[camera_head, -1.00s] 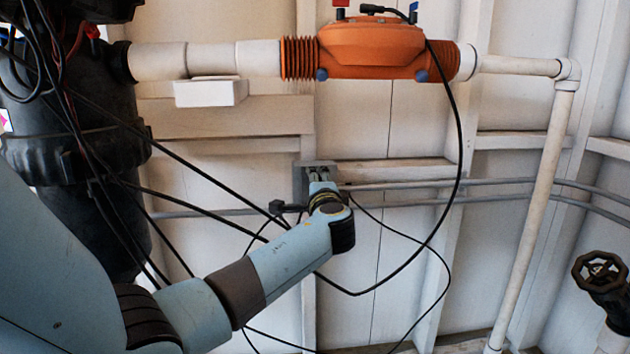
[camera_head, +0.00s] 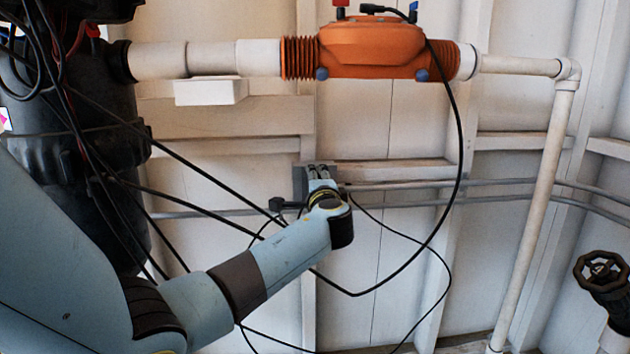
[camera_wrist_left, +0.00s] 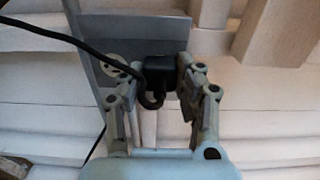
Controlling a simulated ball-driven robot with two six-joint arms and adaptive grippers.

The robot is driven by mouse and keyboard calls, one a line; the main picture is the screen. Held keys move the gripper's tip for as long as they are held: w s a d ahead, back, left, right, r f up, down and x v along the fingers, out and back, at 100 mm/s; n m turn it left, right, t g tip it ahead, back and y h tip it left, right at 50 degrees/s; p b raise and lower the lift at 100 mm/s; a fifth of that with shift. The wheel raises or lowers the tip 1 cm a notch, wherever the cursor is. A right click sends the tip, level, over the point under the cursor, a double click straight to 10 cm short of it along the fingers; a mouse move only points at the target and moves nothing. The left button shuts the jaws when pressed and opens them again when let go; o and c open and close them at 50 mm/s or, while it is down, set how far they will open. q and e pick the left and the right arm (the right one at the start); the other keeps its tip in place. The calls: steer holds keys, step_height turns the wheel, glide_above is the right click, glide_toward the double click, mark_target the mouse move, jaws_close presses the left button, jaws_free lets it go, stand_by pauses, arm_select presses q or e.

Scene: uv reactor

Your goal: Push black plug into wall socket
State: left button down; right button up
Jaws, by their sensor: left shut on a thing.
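The wall socket is a grey box (camera_head: 299,182) on the white wall, mid-picture in the head view. In the left wrist view its grey face (camera_wrist_left: 97,45) shows a round pale outlet (camera_wrist_left: 117,66). The black plug (camera_wrist_left: 161,71) is right of that outlet, against or very near the box, with its cable looping below it. I cannot tell how deep it sits. My left gripper (camera_head: 320,172) is at the box in the head view. My right gripper is not in view.
A black connector (camera_head: 277,204) is left of the box. Black cables (camera_head: 458,150) hang around the arm. Grey conduits (camera_head: 420,184) run along the wall to the right. An orange reactor (camera_head: 372,48) on white pipes is above. A valve wheel (camera_head: 600,271) is at lower right.

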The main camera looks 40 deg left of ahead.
arm_select(q)
steer(key=c, duration=0.8)
jaws_free()
steer(key=v, duration=1.2)
steer(key=shift+w, duration=0.1)
